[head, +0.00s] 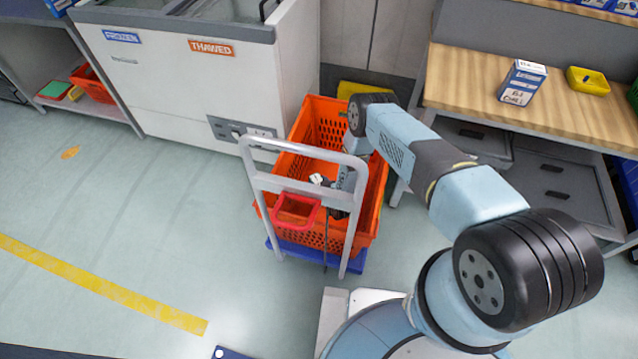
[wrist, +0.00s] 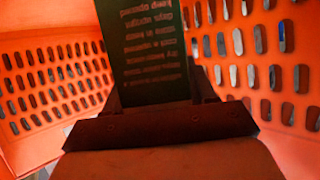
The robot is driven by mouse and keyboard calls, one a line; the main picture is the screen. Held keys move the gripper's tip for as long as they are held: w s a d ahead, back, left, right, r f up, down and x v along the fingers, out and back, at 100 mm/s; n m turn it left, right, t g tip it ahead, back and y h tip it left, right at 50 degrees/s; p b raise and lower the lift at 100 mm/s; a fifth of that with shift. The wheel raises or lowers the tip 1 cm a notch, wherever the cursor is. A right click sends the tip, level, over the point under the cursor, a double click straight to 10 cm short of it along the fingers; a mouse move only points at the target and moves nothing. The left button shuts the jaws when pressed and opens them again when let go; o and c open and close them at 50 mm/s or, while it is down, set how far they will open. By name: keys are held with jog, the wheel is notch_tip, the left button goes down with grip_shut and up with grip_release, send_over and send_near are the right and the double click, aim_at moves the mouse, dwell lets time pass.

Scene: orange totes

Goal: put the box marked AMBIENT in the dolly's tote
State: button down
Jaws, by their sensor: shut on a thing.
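My gripper (wrist: 160,104) is shut on a dark green box (wrist: 150,55) with small pale print. The print is upside down in the wrist view, and no AMBIENT mark is readable on the face that shows. The gripper and box are down inside the orange tote (head: 372,215), whose slotted walls show on both sides in the wrist view (wrist: 55,80). The tote stands on the blue dolly (head: 300,252). In the head view the tote wall, the handle and my arm largely hide the gripper and box. Whether the box touches the tote floor cannot be told.
The dolly's grey handle frame (head: 305,189) rises at the tote's near side, with a red open holder (head: 296,211) on it. A chest freezer (head: 190,85) stands left. A wooden bench (head: 465,85) at right bears a white-and-blue box (head: 521,84) and a yellow tray (head: 587,81).

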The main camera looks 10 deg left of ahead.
jog(key=shift+c, duration=1.8)
grip_release()
